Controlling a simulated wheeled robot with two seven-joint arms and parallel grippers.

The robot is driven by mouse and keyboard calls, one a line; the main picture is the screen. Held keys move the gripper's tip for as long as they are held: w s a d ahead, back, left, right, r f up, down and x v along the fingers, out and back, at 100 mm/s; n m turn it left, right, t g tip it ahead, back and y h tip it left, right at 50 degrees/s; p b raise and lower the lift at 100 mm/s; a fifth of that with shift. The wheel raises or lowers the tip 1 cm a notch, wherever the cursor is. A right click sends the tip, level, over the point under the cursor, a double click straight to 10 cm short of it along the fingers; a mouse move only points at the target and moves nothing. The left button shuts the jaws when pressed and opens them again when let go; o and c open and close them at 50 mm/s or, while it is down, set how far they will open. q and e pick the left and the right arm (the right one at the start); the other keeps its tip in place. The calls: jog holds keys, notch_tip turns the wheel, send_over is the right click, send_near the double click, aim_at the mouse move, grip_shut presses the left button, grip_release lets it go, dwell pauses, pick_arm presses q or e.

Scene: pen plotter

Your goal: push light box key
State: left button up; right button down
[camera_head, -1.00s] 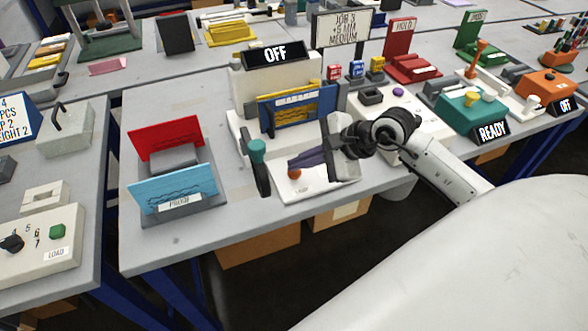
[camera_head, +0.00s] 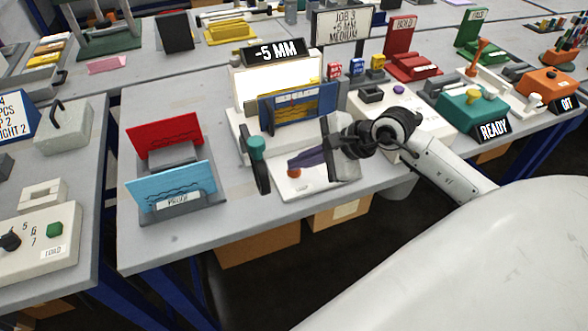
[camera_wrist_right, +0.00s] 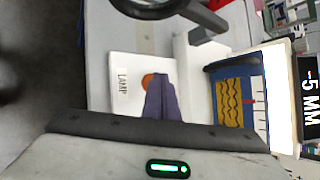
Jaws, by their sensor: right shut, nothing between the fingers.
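The light box (camera_head: 243,88) stands at the middle of the table, its panel lit white. The display on top (camera_head: 276,51) reads -5 MM. A blue-framed plate with a yellow sheet (camera_head: 300,105) stands in front of the panel. The orange key (camera_head: 294,173) is on a white base at the box's front, marked LAMP in the right wrist view, where the key (camera_wrist_right: 148,81) shows beside my fingertips. My right gripper (camera_head: 297,164) is shut and empty, its purple fingers at the key and partly covering it. My left gripper is not in view.
A teal-knobbed lever (camera_head: 257,150) stands just left of the key. Red and light blue proof plates (camera_head: 172,187) stand in a grey holder further left. A teal box with a READY sign (camera_head: 492,130) is to the right. Bare table lies at the front left.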

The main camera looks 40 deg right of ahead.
aim_at(300, 173)
dwell(0.4)
jog(key=shift+r, duration=0.2)
notch_tip(300, 173, up, 6)
jog(key=p, duration=0.4)
jog(key=shift+r, duration=0.1)
dwell(0.4)
jog(key=shift+s, duration=0.1)
